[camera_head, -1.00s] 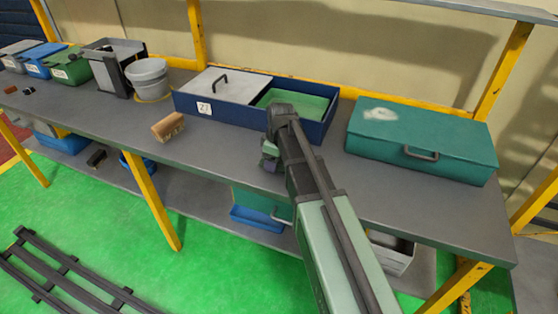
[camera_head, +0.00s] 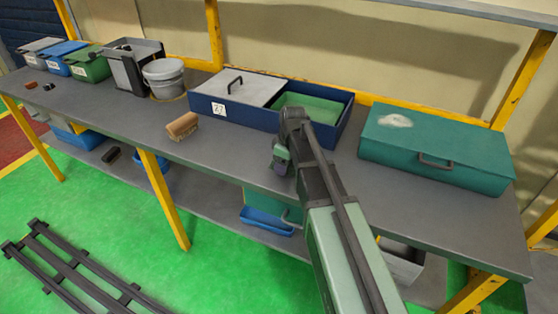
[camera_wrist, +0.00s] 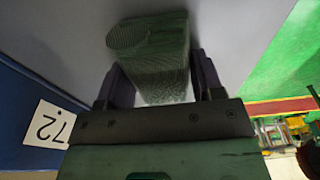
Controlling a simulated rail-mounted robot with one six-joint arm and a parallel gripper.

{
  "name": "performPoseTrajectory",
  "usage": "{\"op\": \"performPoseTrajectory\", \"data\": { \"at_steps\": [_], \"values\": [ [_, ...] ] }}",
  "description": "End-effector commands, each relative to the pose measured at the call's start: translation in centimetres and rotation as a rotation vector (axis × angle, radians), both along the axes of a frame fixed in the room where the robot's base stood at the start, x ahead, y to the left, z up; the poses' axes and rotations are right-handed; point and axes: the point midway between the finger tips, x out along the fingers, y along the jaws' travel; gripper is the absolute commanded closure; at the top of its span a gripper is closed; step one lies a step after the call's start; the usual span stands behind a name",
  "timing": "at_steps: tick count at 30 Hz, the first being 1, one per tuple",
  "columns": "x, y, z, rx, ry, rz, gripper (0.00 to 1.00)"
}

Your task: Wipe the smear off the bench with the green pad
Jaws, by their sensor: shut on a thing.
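My gripper (camera_head: 279,169) is over the grey bench (camera_head: 235,160), close to its front edge and in front of the blue box. In the wrist view my gripper (camera_wrist: 165,85) is shut on the green pad (camera_wrist: 170,65), a greyish-green ribbed block between its two dark fingers. A grey ribbed oval shows at the pad's upper left; I cannot tell whether it is the pad's end or a mark on the bench. The gap between pad and bench is too small to judge. No smear shows clearly on the bench in the head view.
A blue box (camera_head: 240,116) with a label and part lid stands behind my gripper. A teal case (camera_head: 440,150) with a whitish patch is to the right. Bench between block and gripper is clear.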

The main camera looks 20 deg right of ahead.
Motion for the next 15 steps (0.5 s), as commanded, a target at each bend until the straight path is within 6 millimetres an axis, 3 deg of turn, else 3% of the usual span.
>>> {"op": "performPoseTrajectory", "data": {
  "at_steps": [15],
  "values": [
    [-2.8, -2.8, -0.1, -0.008, 0.008, -0.002, 0.58]
  ]
}}
